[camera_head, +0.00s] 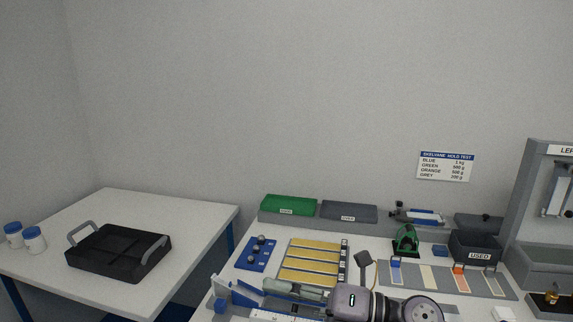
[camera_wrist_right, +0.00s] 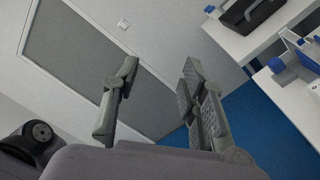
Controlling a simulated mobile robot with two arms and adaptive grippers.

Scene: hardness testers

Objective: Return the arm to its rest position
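My right gripper (camera_head: 272,290) reaches in from the bottom right of the head view, its fingers pointing left over the front of the right workbench (camera_head: 228,285). In the right wrist view the same gripper (camera_wrist_right: 160,68) has its two fingers well apart, with nothing between them. It is open and empty. My left arm and gripper do not show in either view.
A tall tester stands right (camera_head: 535,200). The left table holds a black tray (camera_head: 118,255) and white jars (camera_head: 34,240).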

